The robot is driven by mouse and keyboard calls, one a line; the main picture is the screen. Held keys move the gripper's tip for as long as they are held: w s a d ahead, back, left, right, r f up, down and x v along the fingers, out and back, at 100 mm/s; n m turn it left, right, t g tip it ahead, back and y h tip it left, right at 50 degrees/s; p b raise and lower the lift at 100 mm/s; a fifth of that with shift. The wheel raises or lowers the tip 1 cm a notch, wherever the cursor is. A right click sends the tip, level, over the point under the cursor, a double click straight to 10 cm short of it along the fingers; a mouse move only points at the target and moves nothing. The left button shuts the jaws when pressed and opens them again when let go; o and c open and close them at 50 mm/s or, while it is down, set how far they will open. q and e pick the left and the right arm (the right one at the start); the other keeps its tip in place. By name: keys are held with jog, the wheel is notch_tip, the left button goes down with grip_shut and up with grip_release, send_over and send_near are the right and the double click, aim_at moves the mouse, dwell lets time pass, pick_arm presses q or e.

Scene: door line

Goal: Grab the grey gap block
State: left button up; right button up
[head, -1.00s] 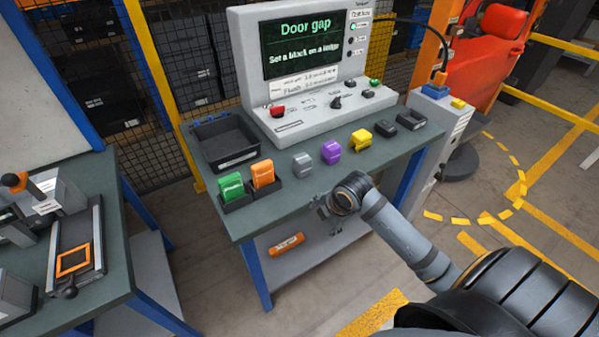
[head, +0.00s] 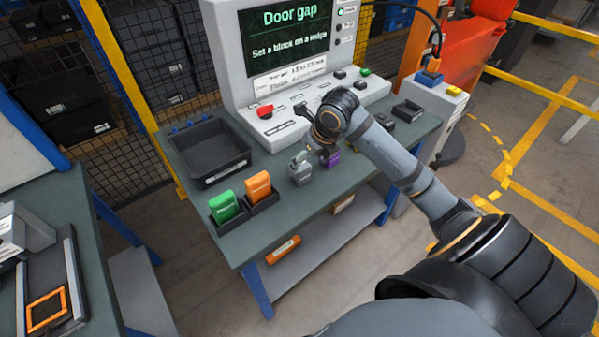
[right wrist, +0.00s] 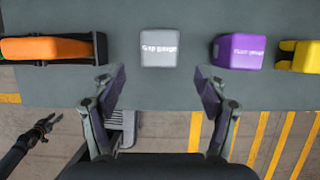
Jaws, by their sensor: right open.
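The grey gap block (head: 300,170) stands on the green-grey bench top, left of the purple block (head: 331,158). In the right wrist view the grey block (right wrist: 160,50) reads "Gap gauge" and sits centred ahead of the fingertips. My right gripper (head: 315,153) is over the bench close to the grey block and partly overlaps it in the head view. Its fingers (right wrist: 158,82) are spread wide with nothing between them. A small dark gripper, seemingly my left one (right wrist: 44,130), shows at the lower left of the right wrist view, away from the bench.
Green (head: 224,206) and orange (head: 258,187) blocks stand in black holders to the left, before a black tray (head: 215,178). A yellow block (right wrist: 300,56) stands beyond the purple one. The grey console (head: 275,125) rises behind. Bare bench lies in front.

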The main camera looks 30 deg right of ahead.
aim_at(301, 168)
jog(key=shift+x, duration=1.25)
jog(key=x, duration=0.4)
jog(key=shift+w+p, duration=0.2)
jog(key=shift+p, duration=0.1)
pick_arm(q)
jog(key=shift+w+r, duration=0.2)
jog(key=shift+w, duration=0.3)
jog(key=shift+w+r, duration=0.15)
jog(key=shift+w, duration=0.3)
pick_arm(e)
jog(key=shift+s, duration=0.1)
jog(key=shift+c, duration=0.2)
jog(key=c, duration=1.4)
jog(key=shift+r, duration=0.1)
pick_arm(q)
jog(key=shift+r, duration=0.15)
pick_arm(e)
jog(key=shift+r, duration=0.1)
